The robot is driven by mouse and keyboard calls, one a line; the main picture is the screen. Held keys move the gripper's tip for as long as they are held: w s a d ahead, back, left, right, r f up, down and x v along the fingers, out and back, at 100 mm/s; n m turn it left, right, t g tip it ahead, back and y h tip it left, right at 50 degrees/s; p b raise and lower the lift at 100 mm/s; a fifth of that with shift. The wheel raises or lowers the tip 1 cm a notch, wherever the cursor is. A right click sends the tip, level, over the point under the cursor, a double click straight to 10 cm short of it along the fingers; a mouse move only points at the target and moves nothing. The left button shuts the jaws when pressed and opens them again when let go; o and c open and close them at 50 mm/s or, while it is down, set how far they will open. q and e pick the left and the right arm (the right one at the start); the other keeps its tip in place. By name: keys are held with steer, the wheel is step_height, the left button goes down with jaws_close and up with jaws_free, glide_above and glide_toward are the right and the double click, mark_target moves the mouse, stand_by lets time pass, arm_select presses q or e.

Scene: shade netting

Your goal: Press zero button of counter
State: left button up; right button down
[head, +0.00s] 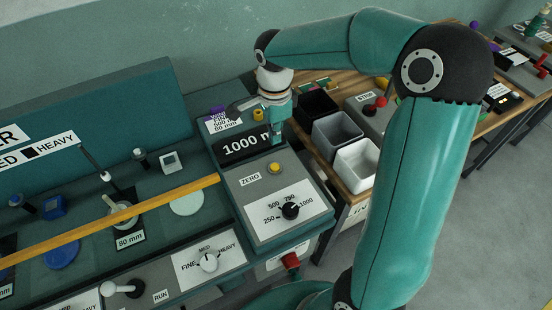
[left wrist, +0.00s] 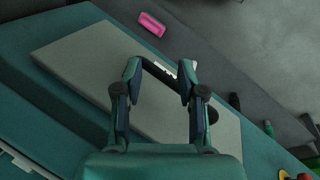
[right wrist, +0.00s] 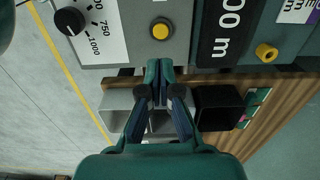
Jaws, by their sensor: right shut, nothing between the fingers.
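The counter (head: 291,173) is a grey panel with a black "1000 m" display (head: 237,148) and a dial (head: 291,211). Its round yellow zero button (head: 275,168) sits beside the "ZERO" label. My right gripper (head: 278,140) is shut and empty, pointing down near the display's right end. In the right wrist view the closed fingertips (right wrist: 160,68) appear just below the yellow button (right wrist: 160,30), with a visible gap; the height between them is unclear. My left gripper (left wrist: 158,75) is open and empty over a flat grey panel (left wrist: 100,75); it is not visible in the head view.
Black, grey and white bins (head: 356,165) stand on the wooden table right of the counter. A red-knobbed stop box (head: 372,108) is behind them. Another yellow knob (head: 258,114) sits beyond the display. A long yellow bar (head: 120,220) crosses the bench at left.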

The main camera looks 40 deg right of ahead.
mark_target(275, 167)
step_height(275, 167, down, 11)
steer(key=shift+r+p, duration=0.1)
steer(key=shift+p, duration=0.55)
